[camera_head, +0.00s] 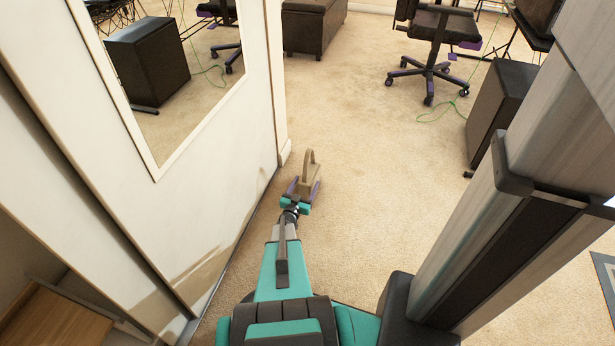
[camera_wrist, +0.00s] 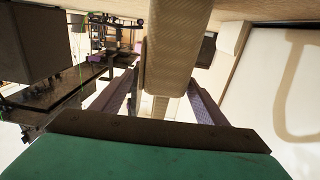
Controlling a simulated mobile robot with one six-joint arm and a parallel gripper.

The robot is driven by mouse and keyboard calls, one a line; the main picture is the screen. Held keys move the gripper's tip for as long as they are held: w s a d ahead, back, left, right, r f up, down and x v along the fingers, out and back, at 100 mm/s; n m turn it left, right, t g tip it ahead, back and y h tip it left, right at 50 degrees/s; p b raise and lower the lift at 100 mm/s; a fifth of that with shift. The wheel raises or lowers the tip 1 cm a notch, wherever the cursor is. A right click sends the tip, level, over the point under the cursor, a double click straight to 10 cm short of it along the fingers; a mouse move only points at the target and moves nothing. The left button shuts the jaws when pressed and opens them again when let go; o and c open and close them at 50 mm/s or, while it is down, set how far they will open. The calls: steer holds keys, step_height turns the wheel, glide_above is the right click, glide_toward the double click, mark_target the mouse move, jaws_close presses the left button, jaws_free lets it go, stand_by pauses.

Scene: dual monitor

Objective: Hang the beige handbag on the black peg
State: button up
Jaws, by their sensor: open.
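The beige handbag (camera_head: 311,176) shows in the head view just beyond my gripper (camera_head: 304,186), its handle loop standing up. My gripper's two purple fingers are apart, one on each side of the bag. In the wrist view the bag (camera_wrist: 177,50) rises through the upper middle between the spread fingers of my gripper (camera_wrist: 163,82). I cannot tell whether either finger touches it. What the bag rests on is hidden. I cannot make out the black peg in either view.
A white wall panel with a mirror (camera_head: 185,70) stands close along the left of my arm. A black office chair (camera_head: 435,35), a dark cabinet (camera_head: 497,112) and a dark ottoman (camera_head: 312,25) stand farther off. Bare carpet (camera_head: 375,170) lies to the right of the bag.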

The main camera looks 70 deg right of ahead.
steer(key=a+p, duration=0.1)
steer(key=a, duration=0.6)
steer(key=shift+s, duration=0.2)
stand_by(0.6)
